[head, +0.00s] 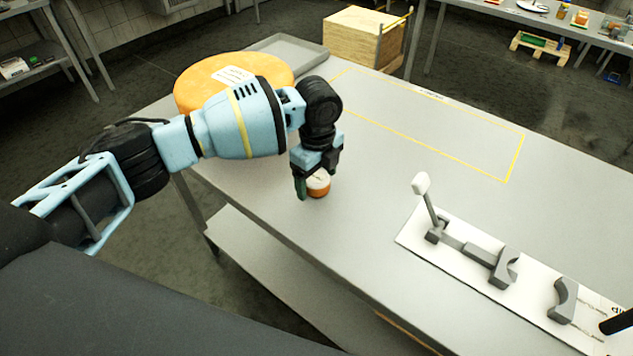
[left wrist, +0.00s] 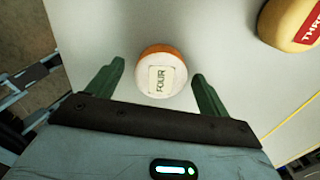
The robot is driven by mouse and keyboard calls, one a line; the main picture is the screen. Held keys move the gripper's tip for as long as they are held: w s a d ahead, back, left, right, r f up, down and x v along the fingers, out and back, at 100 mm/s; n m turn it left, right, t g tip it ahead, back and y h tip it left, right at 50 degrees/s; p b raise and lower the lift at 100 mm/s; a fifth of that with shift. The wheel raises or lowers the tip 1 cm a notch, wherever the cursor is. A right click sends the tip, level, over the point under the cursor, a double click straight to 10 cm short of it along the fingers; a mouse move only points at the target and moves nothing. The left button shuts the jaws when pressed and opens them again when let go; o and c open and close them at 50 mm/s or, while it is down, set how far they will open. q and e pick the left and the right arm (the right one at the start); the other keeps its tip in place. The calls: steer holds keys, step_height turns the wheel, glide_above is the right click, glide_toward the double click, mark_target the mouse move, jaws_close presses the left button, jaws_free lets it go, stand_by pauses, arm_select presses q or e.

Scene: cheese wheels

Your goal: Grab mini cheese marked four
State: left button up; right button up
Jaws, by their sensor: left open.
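The mini cheese marked four (head: 319,184) is a small orange round with a pale top, standing on the grey table near its front edge. In the left wrist view the mini cheese (left wrist: 162,75) shows a label reading FOUR. My left gripper (head: 308,185) is open and points down over it. In the left wrist view its green fingers (left wrist: 155,82) stand on either side of the cheese, apart from it. In the head view the gripper hides part of the cheese.
A large orange cheese wheel (head: 207,85) lies at the table's left end. A yellow cheese with a red label (left wrist: 288,22) is at the wrist view's upper right. A white board with grey fixtures (head: 465,262) lies at right. The yellow-outlined table area is clear.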

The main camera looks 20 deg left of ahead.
mark_target(317, 179)
arm_select(q)
steer(key=c, duration=1.1)
